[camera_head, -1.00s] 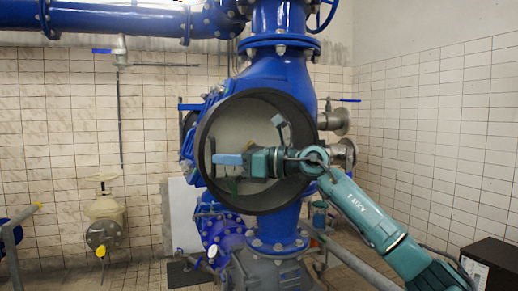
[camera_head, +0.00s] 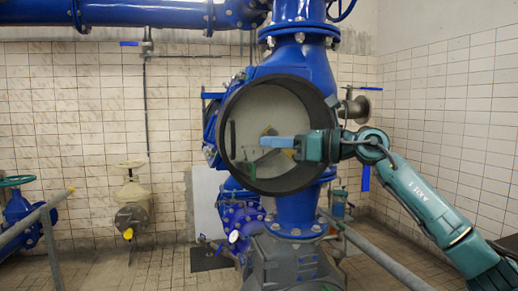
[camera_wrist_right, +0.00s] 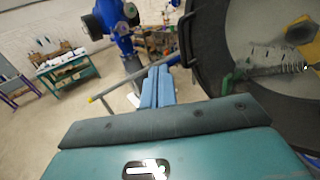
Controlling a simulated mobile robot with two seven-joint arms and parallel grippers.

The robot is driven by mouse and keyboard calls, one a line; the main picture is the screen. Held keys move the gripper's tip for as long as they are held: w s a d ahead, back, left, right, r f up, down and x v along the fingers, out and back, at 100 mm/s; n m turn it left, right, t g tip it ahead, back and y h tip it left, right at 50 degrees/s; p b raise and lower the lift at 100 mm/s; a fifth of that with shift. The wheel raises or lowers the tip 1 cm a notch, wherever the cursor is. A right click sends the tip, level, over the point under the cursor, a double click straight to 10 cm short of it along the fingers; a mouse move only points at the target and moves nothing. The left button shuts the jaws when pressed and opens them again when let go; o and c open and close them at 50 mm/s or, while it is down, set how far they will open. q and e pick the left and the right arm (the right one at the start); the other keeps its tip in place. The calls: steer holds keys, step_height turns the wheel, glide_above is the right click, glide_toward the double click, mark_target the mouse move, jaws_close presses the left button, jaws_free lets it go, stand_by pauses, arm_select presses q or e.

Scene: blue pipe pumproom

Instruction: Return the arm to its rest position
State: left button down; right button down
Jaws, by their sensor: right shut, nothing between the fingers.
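My right arm (camera_head: 430,205) comes in from the right in the head view. Its gripper (camera_head: 280,142) points left in front of the round open port (camera_head: 227,105) of the big blue pipe housing. The blue fingers are together with nothing between them. In the right wrist view the closed fingers (camera_wrist_right: 158,85) point away, with the dark rim of the port (camera_wrist_right: 205,60) close on the right. A spring-like part (camera_wrist_right: 275,70) and a yellow part (camera_wrist_right: 305,40) show inside the port. My left gripper is not seen.
A cream valve (camera_head: 130,190) stands at the left wall. Grey railings (camera_head: 375,255) cross the front right, and another railing (camera_head: 35,222) is at the left. A workbench (camera_wrist_right: 65,68) stands far off in the wrist view. The tiled wall at right is clear.

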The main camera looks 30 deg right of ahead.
steer(key=shift+s+d+f+b, duration=0.1)
steer(key=shift+s+d+b, duration=0.2)
steer(key=shift+s, duration=0.5)
steer(key=shift+s+d+f+b, duration=0.1)
steer(key=shift+s+d+b, duration=0.25)
steer(key=shift+s, duration=0.45)
steer(key=shift+s+d+f+b, duration=0.1)
steer(key=shift+s+d+b, duration=0.2)
steer(key=shift+s, duration=0.5)
